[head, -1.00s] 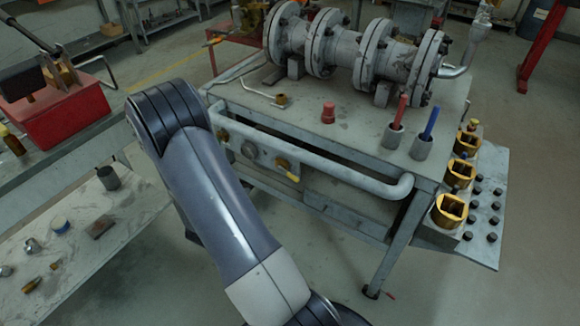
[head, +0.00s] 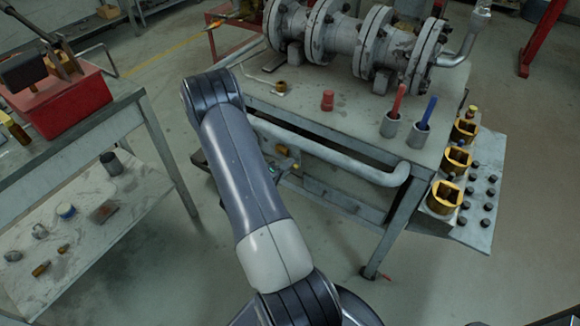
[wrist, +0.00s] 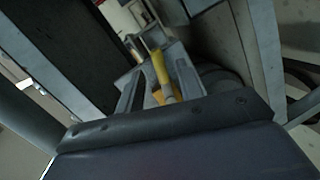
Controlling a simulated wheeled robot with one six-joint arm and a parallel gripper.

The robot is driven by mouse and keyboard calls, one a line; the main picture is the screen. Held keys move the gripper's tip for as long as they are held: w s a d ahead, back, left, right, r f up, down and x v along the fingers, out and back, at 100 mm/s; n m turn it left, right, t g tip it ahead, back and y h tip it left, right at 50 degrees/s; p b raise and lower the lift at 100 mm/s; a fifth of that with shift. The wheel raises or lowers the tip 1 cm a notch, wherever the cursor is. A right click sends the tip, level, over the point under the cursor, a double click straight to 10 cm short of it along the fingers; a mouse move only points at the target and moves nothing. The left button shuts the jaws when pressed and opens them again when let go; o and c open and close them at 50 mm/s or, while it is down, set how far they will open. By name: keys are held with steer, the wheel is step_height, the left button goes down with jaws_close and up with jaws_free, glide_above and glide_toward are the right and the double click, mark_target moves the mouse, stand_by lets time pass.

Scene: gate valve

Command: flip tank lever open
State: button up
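A yellow lever (wrist: 161,72) shows in the wrist view, running up and slightly left from the dark edge of my wrist. My gripper (wrist: 155,65) has grey fingers on either side of it. They look apart, with a gap left of the lever; contact cannot be made out. In the head view, a small yellow part (head: 296,166) shows beside my arm, below the front pipe of the workbench. My arm hides most of the bench's front panel there, and my gripper is mostly hidden.
The workbench (head: 340,122) carries a large flanged valve assembly (head: 350,45), a red knob (head: 327,100) and cups with red and blue handles. A thick pipe (head: 330,155) runs along its front. A side table with a red box (head: 62,100) stands left. Floor between is clear.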

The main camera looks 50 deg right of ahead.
steer(key=shift+x, duration=1.3)
steer(key=shift+c, duration=0.2)
jaws_close()
